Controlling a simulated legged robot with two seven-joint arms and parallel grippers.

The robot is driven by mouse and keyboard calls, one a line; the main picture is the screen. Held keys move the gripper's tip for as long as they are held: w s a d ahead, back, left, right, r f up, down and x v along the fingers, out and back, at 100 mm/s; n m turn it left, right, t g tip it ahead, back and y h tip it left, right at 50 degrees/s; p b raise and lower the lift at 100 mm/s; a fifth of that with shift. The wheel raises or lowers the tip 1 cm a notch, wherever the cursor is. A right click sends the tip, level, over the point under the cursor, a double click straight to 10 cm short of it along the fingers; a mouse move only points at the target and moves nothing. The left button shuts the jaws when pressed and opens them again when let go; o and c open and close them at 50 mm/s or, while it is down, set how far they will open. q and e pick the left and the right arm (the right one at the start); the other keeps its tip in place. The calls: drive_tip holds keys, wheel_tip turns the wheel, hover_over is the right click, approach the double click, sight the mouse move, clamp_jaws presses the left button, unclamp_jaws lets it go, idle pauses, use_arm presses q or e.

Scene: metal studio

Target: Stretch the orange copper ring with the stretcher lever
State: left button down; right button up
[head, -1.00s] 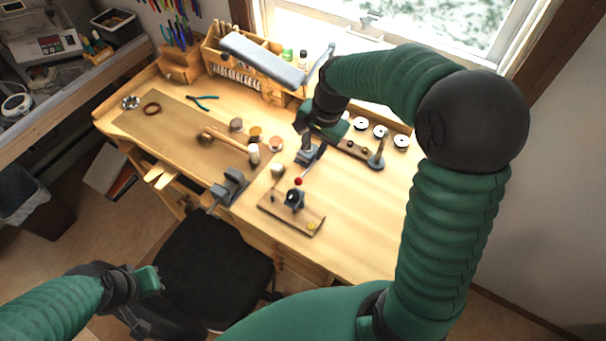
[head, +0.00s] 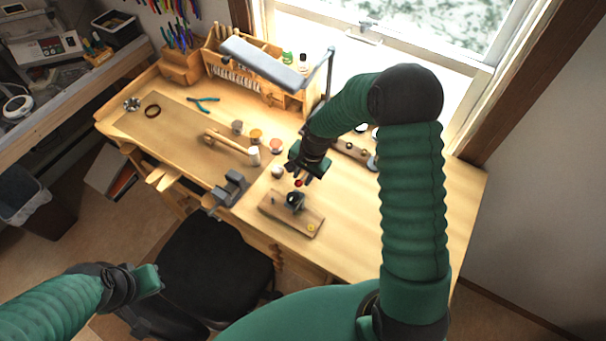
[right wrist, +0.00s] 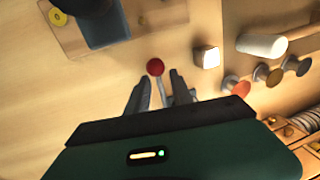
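The ring stretcher (head: 294,201) stands on a wooden board (head: 275,209) near the bench's front edge. Its lever ends in a red knob (head: 298,183), also seen in the right wrist view (right wrist: 155,67). My right gripper (right wrist: 159,82) is open, its two fingers on either side of the lever's thin rod, just behind the knob. A small yellow-orange ring (head: 311,227) lies on the board's right end; it also shows in the right wrist view (right wrist: 58,17). I cannot tell whether a ring sits on the stretcher. My left gripper (head: 150,281) hangs left of the chair, its fingers unclear.
A vise (head: 229,187) is at the bench edge, left of the board. A mallet (head: 232,143) and small round pots (head: 255,136) lie behind. A lamp (head: 262,62) reaches over the back. The bench right of the board is clear. A black chair (head: 215,265) stands in front.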

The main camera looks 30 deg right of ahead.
drive_tip(key=shift+d, duration=0.1)
clamp_jaws()
idle(1.1)
